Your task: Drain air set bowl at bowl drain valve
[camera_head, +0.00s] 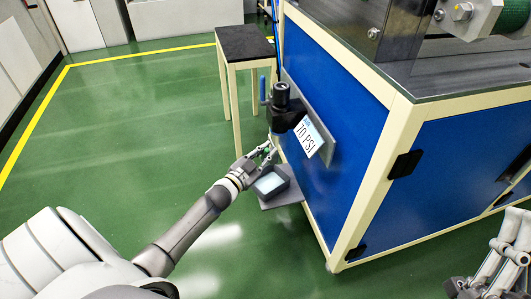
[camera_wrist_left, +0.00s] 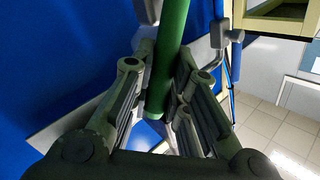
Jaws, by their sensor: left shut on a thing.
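The black air set (camera_head: 285,108) is mounted on a grey plate (camera_head: 322,160) on the side of the blue cabinet, with a "70 PSI" sign (camera_head: 308,138) in front of it. My left gripper (camera_head: 267,152) is just below it, shut on a small green valve part (camera_head: 268,149). In the left wrist view the green part (camera_wrist_left: 172,50) is a rod that runs between the fingers (camera_wrist_left: 160,105). The bowl is mostly hidden by the gripper and small in view. My right gripper (camera_head: 505,255) is at the lower right edge, partly cut off, with nothing seen in it.
A grey tray holding a box with a pale screen (camera_head: 270,183) sticks out from the cabinet just under my left gripper. A small dark-topped table (camera_head: 245,43) stands behind. The cabinet (camera_head: 350,100) fills the right. Green floor to the left is clear.

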